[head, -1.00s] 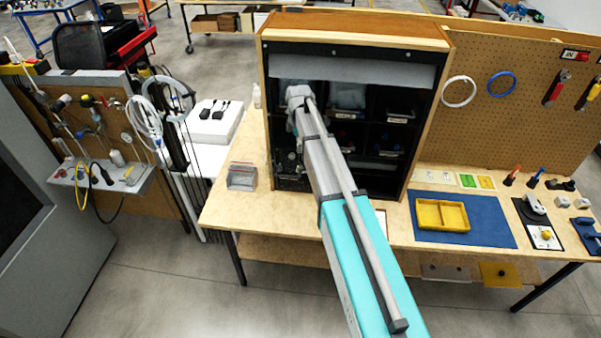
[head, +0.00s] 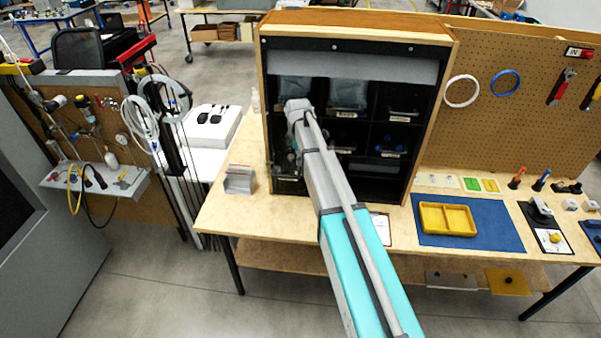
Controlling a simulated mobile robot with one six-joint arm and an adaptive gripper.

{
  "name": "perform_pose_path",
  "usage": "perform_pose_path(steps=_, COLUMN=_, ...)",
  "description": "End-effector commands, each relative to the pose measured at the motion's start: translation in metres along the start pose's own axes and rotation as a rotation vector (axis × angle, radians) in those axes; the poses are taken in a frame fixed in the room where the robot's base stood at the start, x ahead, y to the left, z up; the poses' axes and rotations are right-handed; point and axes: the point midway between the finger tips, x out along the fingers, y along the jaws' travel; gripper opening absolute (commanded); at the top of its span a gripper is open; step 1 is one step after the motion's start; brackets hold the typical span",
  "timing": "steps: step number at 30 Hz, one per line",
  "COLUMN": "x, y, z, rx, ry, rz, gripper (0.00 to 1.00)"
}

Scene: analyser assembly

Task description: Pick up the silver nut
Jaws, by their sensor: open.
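I cannot make out the silver nut in this view. The black cabinet with a wooden frame (head: 432,125) stands on the bench and holds several compartments with bins. My arm reaches into its left side. My gripper (head: 287,168) is dark and small against the black interior, at the lower left of the cabinet below my pale wrist. It is open, and I see nothing held in it. My arm hides part of the middle and lower compartments, and the contents near the gripper are too dark to tell.
A small grey bin (head: 239,181) sits on the bench left of the cabinet. A yellow two-part tray (head: 447,219) lies on a blue mat (head: 490,237) to the right. A pegboard (head: 520,120) with tools stands behind. The cabinet's side walls and shelves closely surround my gripper.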

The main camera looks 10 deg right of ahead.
Motion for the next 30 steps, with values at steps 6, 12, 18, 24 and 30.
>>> perform_pose_path(steps=6, x=0.000, y=0.000, z=0.000, rx=0.000, ry=0.000, rz=0.000, gripper=0.76)
perform_pose_path(steps=12, x=0.003, y=0.000, z=-0.001, rx=-0.001, ry=0.000, rz=0.000, gripper=0.76)
perform_pose_path(steps=18, x=0.014, y=0.001, z=0.001, rx=-0.001, ry=0.000, rz=0.000, gripper=0.76)
perform_pose_path(steps=24, x=0.029, y=0.002, z=0.002, rx=-0.001, ry=0.000, rz=0.000, gripper=0.76)
perform_pose_path(steps=30, x=0.044, y=0.003, z=0.002, rx=-0.002, ry=0.000, rz=0.000, gripper=0.76)
